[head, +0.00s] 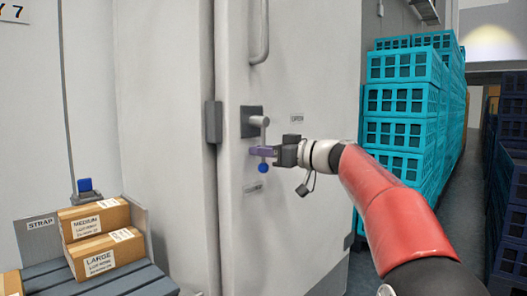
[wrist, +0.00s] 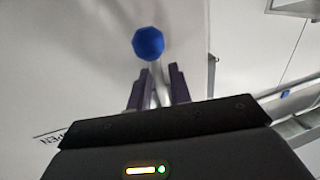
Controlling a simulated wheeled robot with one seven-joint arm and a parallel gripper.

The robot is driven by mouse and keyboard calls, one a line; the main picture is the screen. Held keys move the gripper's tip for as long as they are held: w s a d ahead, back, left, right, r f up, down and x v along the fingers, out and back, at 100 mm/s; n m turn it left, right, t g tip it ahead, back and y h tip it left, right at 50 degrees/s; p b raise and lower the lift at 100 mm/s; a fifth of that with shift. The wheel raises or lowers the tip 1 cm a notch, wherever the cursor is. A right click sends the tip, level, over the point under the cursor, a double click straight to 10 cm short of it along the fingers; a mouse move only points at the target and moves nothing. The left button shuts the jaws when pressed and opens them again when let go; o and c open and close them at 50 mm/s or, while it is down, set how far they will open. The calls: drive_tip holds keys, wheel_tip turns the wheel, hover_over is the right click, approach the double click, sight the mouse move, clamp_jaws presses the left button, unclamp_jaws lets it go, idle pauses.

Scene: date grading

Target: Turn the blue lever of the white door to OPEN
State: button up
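The white door (head: 310,60) stands in the middle of the head view. Its lever hangs down from a dark square plate (head: 246,122) and ends in a blue knob (head: 263,168). An OPEN label (head: 297,118) is to the right of the pivot; a lower label (head: 255,187) is too small to read. My gripper (head: 262,151) is at the lever's shaft, just above the knob. In the wrist view, its purple fingers (wrist: 160,85) lie close on both sides of the grey shaft, with the blue knob (wrist: 148,43) beyond them.
Cartons (head: 98,220) rest on a slatted surface (head: 120,279) at lower left. A blue-topped fitting (head: 85,186) is on the wall behind them. Tall stacks of turquoise crates (head: 400,100) stand right of the door. A door handle (head: 259,35) is above the lever.

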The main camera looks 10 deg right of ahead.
clamp_jaws()
drive_tip(key=shift+w+d+f, duration=0.1)
drive_tip(key=shift+w+d+n+b, duration=0.1)
drive_tip(key=shift+d+n+b, duration=0.05)
drive_tip(key=shift+n+b, duration=0.25)
drive_tip(key=w+d+r+n+h, duration=0.1)
drive_tip(key=n, duration=0.2)
drive_tip(key=w+d+r+n+h+p, duration=0.1)
drive_tip(key=d+r+n, duration=0.1)
drive_tip(key=n, duration=0.2)
drive_tip(key=w+d+r+n+h, duration=0.1)
drive_tip(key=d+r+n, duration=0.1)
drive_tip(key=n, duration=0.2)
drive_tip(key=shift+w+p, duration=0.25)
drive_tip(key=shift+p, duration=0.05)
drive_tip(key=shift+w+d+r+n+t+h+p, duration=0.2)
drive_tip(key=shift+r+n+p, duration=0.3)
drive_tip(key=shift+n, duration=0.5)
drive_tip(key=shift+s+a+r+n+t+h+p, duration=0.1)
drive_tip(key=shift+r+n+h+p, duration=0.2)
drive_tip(key=shift+r+n, duration=0.55)
drive_tip(key=shift+f+n, duration=0.15)
drive_tip(key=shift+n, duration=0.1)
drive_tip(key=shift+o, duration=1)
unclamp_jaws()
